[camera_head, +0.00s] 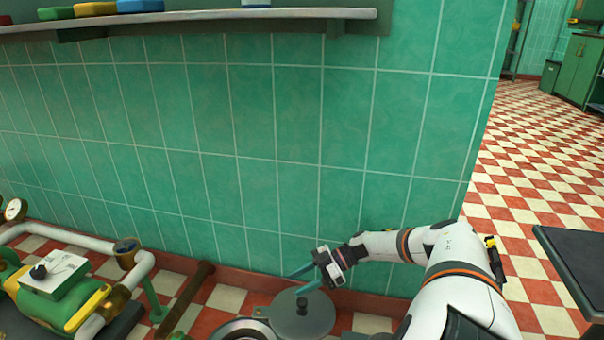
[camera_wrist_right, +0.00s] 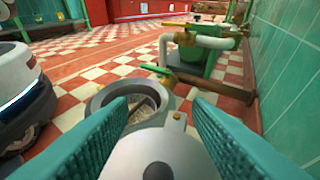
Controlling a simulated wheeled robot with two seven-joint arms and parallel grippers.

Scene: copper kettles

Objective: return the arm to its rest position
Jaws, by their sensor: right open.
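My right gripper (camera_head: 293,283) is open, its two teal fingers pointing left, over or beside a grey round lid with a dark knob (camera_head: 312,318). In the right wrist view the fingers (camera_wrist_right: 162,104) stand wide apart with nothing gripped between them. The grey lid (camera_wrist_right: 185,150) shows below and between them, its dark knob at the bottom edge. My right arm (camera_head: 430,245) comes in from the lower right, bent at the elbow, near the tiled wall. My left gripper is not in view.
A grey open vessel (camera_wrist_right: 128,92) stands beyond the lid. Green and brass pump gear with white pipes (camera_head: 90,250) stands at the left. A green tiled wall (camera_head: 250,150) rises behind, with a shelf (camera_head: 200,20) above. A dark tabletop (camera_head: 580,262) lies at the right.

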